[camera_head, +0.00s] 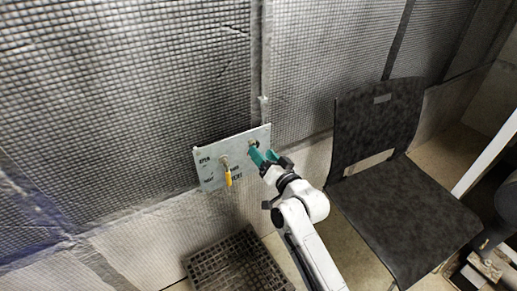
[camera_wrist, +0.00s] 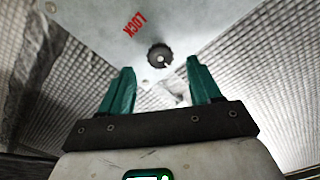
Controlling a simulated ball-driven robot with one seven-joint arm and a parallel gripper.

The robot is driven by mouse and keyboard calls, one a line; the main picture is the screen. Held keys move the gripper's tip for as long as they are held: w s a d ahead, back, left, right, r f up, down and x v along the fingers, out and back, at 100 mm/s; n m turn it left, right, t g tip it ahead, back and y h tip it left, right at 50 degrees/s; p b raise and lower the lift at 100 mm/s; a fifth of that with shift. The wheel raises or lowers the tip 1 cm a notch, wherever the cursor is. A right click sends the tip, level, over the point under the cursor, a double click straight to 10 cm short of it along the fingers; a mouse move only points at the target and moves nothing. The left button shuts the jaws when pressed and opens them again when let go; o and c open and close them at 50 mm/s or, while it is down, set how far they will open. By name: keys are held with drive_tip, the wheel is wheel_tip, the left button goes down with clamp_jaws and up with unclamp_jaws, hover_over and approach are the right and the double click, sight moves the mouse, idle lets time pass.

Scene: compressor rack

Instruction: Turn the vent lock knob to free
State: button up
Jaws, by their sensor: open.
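A pale metal panel (camera_head: 213,176) is mounted on the mesh-covered wall, and it fills the top of the wrist view (camera_wrist: 95,25). The vent lock knob is a small dark round knob (camera_wrist: 159,55) on the panel, with red LOCK lettering to its upper left in that view. In the head view the knob (camera_head: 253,144) is near the panel's upper right, partly hidden by my fingers. The knob appears between and beyond the fingertips. Contact cannot be told.
A black chair (camera_head: 408,205) stands close on the right. A dark grated crate (camera_head: 238,264) sits on the floor below the panel.

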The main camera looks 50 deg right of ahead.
drive_tip(key=v, duration=0.6)
drive_tip(key=shift+s, duration=0.35)
drive_tip(key=shift+a, duration=0.1)
drive_tip(key=s+a+f+n+g+y, duration=0.4)
drive_tip(key=s+a+f+n+g, duration=0.15)
drive_tip(key=a+f, duration=0.35)
drive_tip(key=s+a+f+n+g, duration=0.25)
drive_tip(key=s+g, duration=0.25)
drive_tip(key=s, duration=0.4)
drive_tip(key=s+a+f+n+g, duration=0.1)
drive_tip(key=s+a+f+g, duration=0.15)
drive_tip(key=s+g, duration=0.5)
wheel_tip(320, 180, up, 15)
drive_tip(key=s+t+p, duration=0.1)
drive_tip(key=p, duration=1.3)
drive_tip(key=shift+s+a+f+t+y+p, duration=0.2)
drive_tip(key=shift+s+t+y+p, duration=0.1)
drive_tip(key=shift+s+y+p, duration=0.1)
